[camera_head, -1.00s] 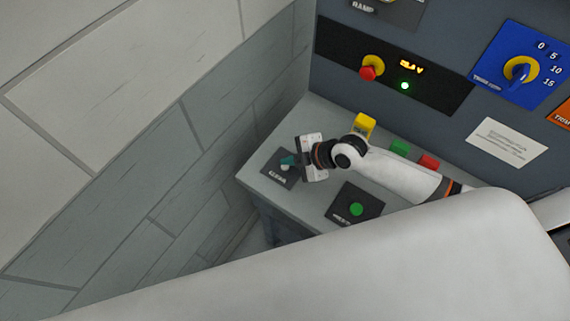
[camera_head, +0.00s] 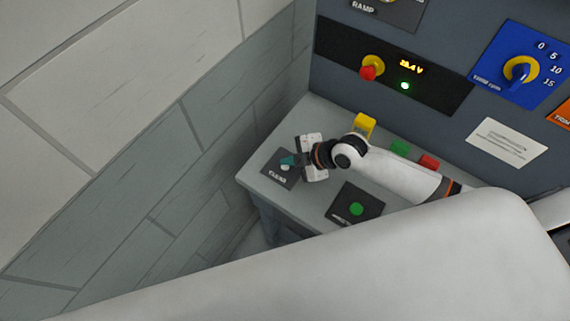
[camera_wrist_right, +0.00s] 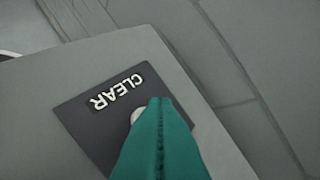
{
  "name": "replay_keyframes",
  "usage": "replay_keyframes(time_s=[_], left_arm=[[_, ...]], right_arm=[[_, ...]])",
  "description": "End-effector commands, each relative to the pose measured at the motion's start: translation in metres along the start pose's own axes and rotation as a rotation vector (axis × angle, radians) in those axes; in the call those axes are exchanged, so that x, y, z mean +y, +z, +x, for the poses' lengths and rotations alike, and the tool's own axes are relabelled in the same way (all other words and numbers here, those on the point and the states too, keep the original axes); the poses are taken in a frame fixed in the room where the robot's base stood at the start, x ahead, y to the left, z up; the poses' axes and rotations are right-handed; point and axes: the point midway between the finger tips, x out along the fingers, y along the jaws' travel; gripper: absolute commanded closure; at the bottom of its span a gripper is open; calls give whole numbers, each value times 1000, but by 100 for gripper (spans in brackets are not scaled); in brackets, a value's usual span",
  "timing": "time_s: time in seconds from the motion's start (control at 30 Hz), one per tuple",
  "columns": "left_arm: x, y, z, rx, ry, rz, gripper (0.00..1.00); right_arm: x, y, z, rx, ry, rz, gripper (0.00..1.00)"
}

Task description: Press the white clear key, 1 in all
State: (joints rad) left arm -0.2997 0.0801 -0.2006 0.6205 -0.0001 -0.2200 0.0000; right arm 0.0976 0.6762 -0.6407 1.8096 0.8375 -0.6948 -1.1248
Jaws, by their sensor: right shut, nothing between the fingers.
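The white clear key (camera_head: 284,168) sits on a dark plate (camera_head: 276,178) lettered CLEAR, at the left end of the grey console top. My right gripper (camera_head: 287,160) is shut and empty, with teal fingertips right at the key. In the right wrist view, the teal fingers (camera_wrist_right: 160,125) cover most of the white key (camera_wrist_right: 136,114), and only its edge shows beside them. I cannot tell whether the fingertips touch the key. My left gripper is not in view.
A green button (camera_head: 356,209) on a dark plate is nearby on the console (camera_head: 318,198). Yellow (camera_head: 364,123), green (camera_head: 400,147) and red (camera_head: 429,162) blocks stand behind my right arm. A block wall rises left.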

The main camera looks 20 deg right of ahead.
Motion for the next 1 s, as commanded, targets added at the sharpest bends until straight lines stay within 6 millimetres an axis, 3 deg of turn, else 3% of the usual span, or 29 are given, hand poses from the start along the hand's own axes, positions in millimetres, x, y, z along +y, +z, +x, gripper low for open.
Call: replay_keyframes(time_s=[1.0], left_arm=[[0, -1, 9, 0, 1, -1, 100]], right_arm=[[5, -5, 7, 0, 0, 0, 100]])
